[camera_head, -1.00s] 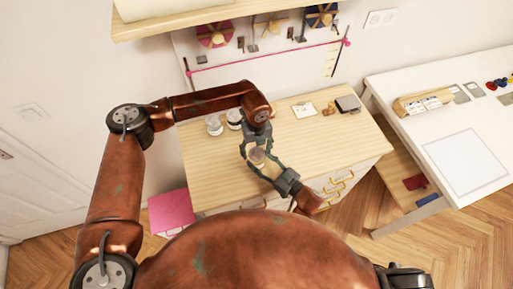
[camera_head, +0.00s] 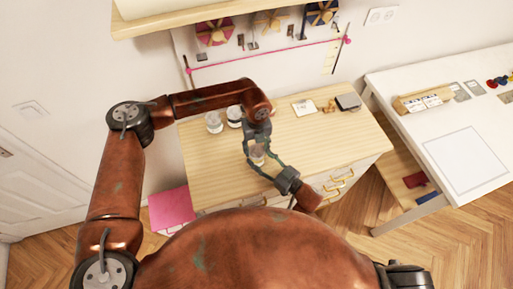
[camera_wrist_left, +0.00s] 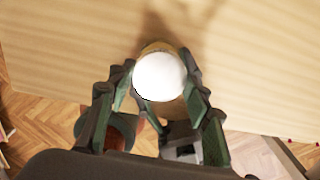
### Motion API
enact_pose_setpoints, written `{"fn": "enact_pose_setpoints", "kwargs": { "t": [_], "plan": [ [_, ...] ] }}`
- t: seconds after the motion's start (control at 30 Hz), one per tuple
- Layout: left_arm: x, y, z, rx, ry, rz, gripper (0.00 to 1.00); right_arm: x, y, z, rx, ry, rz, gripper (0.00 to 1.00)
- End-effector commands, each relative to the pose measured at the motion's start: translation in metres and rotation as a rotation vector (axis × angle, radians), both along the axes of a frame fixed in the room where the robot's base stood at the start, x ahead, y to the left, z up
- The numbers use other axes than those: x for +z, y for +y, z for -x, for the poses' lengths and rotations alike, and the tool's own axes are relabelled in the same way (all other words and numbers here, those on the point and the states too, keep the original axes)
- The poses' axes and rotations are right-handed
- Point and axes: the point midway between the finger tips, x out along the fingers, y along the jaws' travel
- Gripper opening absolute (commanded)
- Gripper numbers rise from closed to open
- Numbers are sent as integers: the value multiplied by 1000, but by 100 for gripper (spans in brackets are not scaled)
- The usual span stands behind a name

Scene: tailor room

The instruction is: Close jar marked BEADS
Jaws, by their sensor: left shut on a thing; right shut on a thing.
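A small jar (camera_head: 257,158) is held low over the front part of the wooden table top; its label cannot be read. Its white round lid (camera_wrist_left: 160,76) fills the space between the fingers of my left gripper (camera_wrist_left: 158,92) in the left wrist view, with a brownish rim showing behind it. My left gripper also shows in the head view (camera_head: 256,142), pointing down and shut on the lid from above. My right gripper (camera_head: 261,163) comes from the front right and is shut on the jar's body. Whether the lid sits fully down on the jar cannot be told.
Two other jars, one at left (camera_head: 214,122) and one beside it (camera_head: 234,116), stand toward the table's back. A note card (camera_head: 303,107) and a dark box (camera_head: 348,102) lie at the back right. The wooden table top (camera_head: 330,140) is clear at right.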

Motion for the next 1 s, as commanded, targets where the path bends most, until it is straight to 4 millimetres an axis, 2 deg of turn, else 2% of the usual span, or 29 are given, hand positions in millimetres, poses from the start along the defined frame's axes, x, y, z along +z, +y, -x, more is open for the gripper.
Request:
{"fn": "enact_pose_setpoints", "kwargs": {
  "t": [0.17, 1.0],
  "plan": [
    [0, 0, 0, -280, 1, 1, 16, 0, 0, 0, 0, 0, 0, 0],
    [-1, 0, 0, -1965, 2, 3, 16, 0, 0, 0, 0, 0, 0, 0]
  ]
}}
